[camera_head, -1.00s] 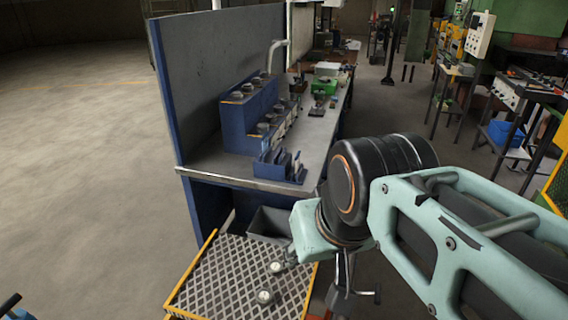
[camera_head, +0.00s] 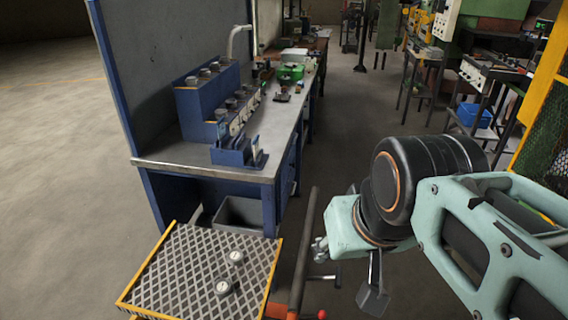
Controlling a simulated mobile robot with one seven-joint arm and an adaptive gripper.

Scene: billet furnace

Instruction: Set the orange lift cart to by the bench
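The orange lift cart (camera_head: 190,265) stands at the bottom left of the head view, with a diamond-pattern deck and yellow-orange edges. Two small round gauges (camera_head: 229,272) lie on the deck. A dark upright bar (camera_head: 304,250) with orange-red parts at its foot stands at the cart's right side. The bench (camera_head: 190,166), with a grey top and blue frame, is just beyond the cart. My gripper (camera_head: 320,250) is near the bar, mostly hidden behind my wrist. Whether it touches the bar or is open is not clear.
A blue rack with round pieces (camera_head: 208,100) and a small blue holder (camera_head: 236,152) stand on the bench. A grey bin (camera_head: 240,214) is under it. Open floor (camera_head: 40,150) lies left; an aisle runs right of the bench. A yellow mesh guard (camera_head: 545,120) is at the right.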

